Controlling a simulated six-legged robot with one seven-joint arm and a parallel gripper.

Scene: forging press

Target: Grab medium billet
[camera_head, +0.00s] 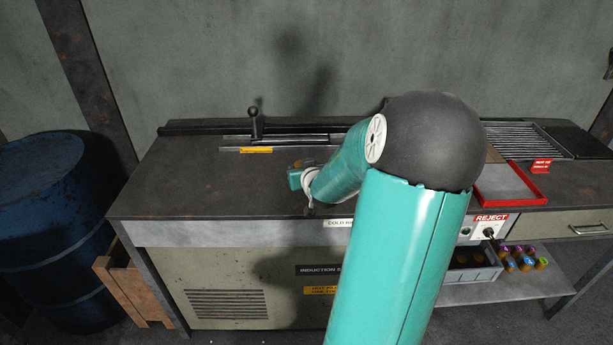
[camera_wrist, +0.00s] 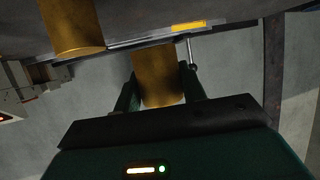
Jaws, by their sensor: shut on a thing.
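A brass-coloured cylindrical billet (camera_wrist: 158,76) stands between the two fingers of my gripper (camera_wrist: 158,92) in the wrist view. The fingers are shut on its sides. A second brass billet (camera_wrist: 72,28) shows at the upper left of the wrist view, apart from the fingers and cut off by the frame's top edge. In the head view my gripper (camera_head: 296,178) is low over the dark bench top (camera_head: 200,180), left of my arm. The held billet is mostly hidden there. The pictures do not show clearly whether it is clear of the bench.
A rail with an upright handle (camera_head: 255,122) runs along the bench's back. A red-rimmed reject tray (camera_head: 540,199) and a slatted rack (camera_head: 525,140) are at the right. A blue drum (camera_head: 45,200) stands left. The bench's left part is clear.

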